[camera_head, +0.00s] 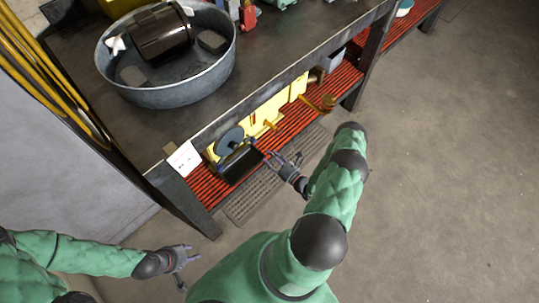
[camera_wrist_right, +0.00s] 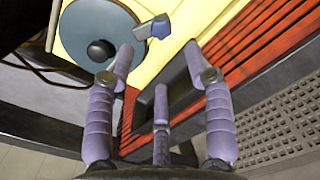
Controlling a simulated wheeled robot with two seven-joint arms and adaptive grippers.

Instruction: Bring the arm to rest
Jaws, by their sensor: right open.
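My right gripper (camera_head: 280,160) reaches down beside the bench, at the front of its low red slatted shelf. In the right wrist view my right gripper (camera_wrist_right: 158,62) has its purple-grey fingers spread, with nothing held between them. Beyond the fingers are a yellow machine (camera_wrist_right: 188,18) and a grey-blue disc (camera_wrist_right: 80,35) with a black knob. My left gripper (camera_head: 182,258) hangs low at the lower left, apart from the bench. It is too small to tell whether its fingers are open.
The bench top (camera_head: 265,68) holds a round metal tub (camera_head: 165,97) with a dark motor (camera_head: 160,35) in it. A white tag (camera_head: 184,159) is at the bench's front corner. The red shelf (camera_head: 297,118) bears the yellow machine (camera_head: 270,115). The floor (camera_head: 440,190) at right is clear.

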